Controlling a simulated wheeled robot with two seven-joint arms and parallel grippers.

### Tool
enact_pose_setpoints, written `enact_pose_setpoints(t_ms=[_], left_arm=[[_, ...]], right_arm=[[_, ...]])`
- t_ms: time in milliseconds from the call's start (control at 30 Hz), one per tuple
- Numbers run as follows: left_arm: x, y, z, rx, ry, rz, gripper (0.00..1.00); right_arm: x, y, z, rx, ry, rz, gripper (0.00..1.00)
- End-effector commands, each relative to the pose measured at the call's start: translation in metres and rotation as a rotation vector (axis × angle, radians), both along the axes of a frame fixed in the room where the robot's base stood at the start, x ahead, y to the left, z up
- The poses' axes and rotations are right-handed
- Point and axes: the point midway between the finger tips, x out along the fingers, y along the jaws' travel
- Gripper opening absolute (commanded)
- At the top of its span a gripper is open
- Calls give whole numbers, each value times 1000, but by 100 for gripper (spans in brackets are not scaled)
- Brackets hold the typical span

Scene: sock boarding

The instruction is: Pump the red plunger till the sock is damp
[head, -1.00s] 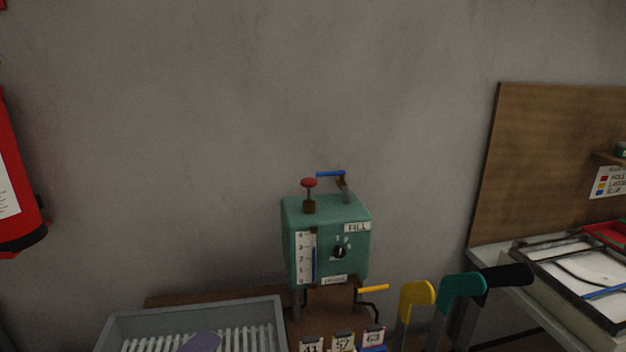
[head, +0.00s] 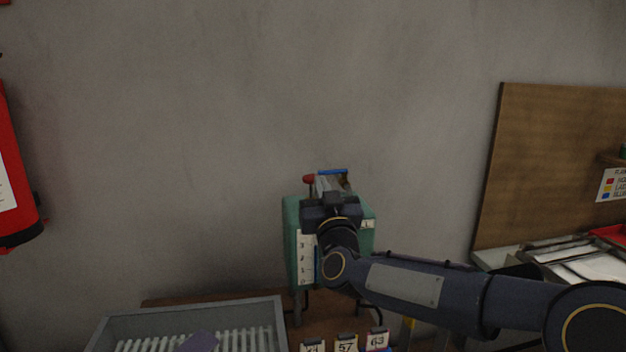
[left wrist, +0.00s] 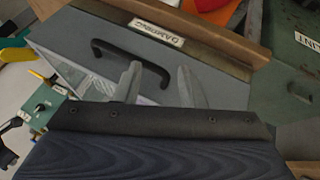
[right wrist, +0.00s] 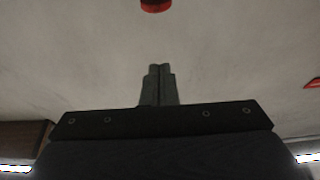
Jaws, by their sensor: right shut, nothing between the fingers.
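The red plunger (head: 309,179) stands up on top of the green box (head: 291,225), at its left. My right gripper (head: 326,182) is over the box, just right of the plunger in the head view, and its arm hides much of the box front. In the right wrist view its fingers (right wrist: 158,72) are shut and empty, and the red knob (right wrist: 157,5) shows at the top edge, apart from the tips. My left gripper (left wrist: 160,80) shows only in its wrist view, its fingers apart with nothing held. A purple piece (head: 199,343), perhaps the sock, lies in the grey tray (head: 282,318).
A blue-handled crank (head: 332,171) is close behind my right gripper. Numbered cards (head: 346,345) stand below the box. A black handle (left wrist: 130,60) on a grey surface is close to my left fingers. A red extinguisher (head: 12,180) hangs at far left.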

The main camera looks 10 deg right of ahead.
Motion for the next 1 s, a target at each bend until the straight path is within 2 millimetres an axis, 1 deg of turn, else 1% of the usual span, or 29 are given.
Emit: enact_pose_setpoints(t_ms=[233,367,467,700,833,867,900,1000], left_arm=[[0,0,1,0,0,0,36],[0,0,5,0,0,0,36],[0,0,11,0,0,0,36],[0,0,29,0,0,0,36],[0,0,38,0,0,0,36],[0,0,33,0,-1,0,36],[0,0,32,0,-1,0,36],[0,0,32,0,0,0,36]], right_arm=[[1,0,1,-1,1,2,0],[10,0,5,-1,3,2,0],[25,0,10,0,3,1,0],[74,-1,28,2,3,2,0],[98,-1,36,2,4,2,0],[97,-1,24,-2,9,2,0],[95,-1,16,-2,8,3,0],[95,-1,4,-2,7,3,0]])
